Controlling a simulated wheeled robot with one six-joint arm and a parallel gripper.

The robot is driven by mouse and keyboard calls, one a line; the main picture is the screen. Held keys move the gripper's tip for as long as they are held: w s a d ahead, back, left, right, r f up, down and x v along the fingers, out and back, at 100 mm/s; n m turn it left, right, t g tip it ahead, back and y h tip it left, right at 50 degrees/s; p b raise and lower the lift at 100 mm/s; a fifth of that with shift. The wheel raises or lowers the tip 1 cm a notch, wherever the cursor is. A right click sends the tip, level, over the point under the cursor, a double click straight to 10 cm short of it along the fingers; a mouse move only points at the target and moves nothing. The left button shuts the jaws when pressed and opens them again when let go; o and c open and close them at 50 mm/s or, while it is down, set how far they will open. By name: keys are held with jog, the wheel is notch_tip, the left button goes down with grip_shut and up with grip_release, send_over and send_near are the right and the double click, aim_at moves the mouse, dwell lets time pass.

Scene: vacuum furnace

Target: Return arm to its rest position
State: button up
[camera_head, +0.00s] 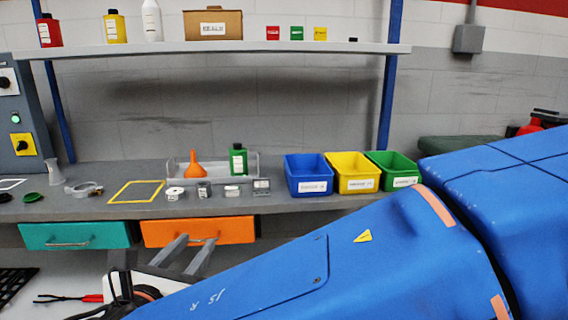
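My gripper (195,241) shows at the lower left of centre, in front of the orange drawer (232,231). Its two grey fingers stand apart, with nothing seen between them. My blue arm reaches from the right edge down to the lower middle and covers much of the lower right. The gripper appears apart from the bench, though its exact distance from the drawer front cannot be told.
A grey bench (330,203) holds an acrylic tray (250,167) with an orange funnel (187,164) and a green bottle (238,160). Blue (308,178), yellow (355,175) and green (393,171) bins stand right. A shelf (290,47) hangs above.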

jog(key=w+d+f+m+g+h, duration=0.1)
jog(key=w+d+f+m+g, duration=0.2)
jog(key=d, duration=0.6)
jog(key=w+d+f+m+g+h, duration=0.2)
jog(key=d+m, duration=0.3)
jog(key=d, duration=0.4)
jog(key=w+d+f+m+g+h, duration=0.1)
jog(key=w+d+f+m+g, duration=0.15)
jog(key=d, duration=0.65)
jog(key=s+d+f+m+g+y, duration=0.2)
jog(key=s+d+f+m, duration=0.2)
jog(key=d+m, duration=0.5)
jog(key=s+d+f+m+g+y, duration=0.2)
jog(key=s+d+m, duration=0.7)
jog(key=m, duration=0.5)
notch_tip(320, 180, down, 2)
jog(key=shift+d+f+y, duration=0.1)
jog(key=shift+d+y, duration=0.1)
jog(key=shift+y, duration=0.5)
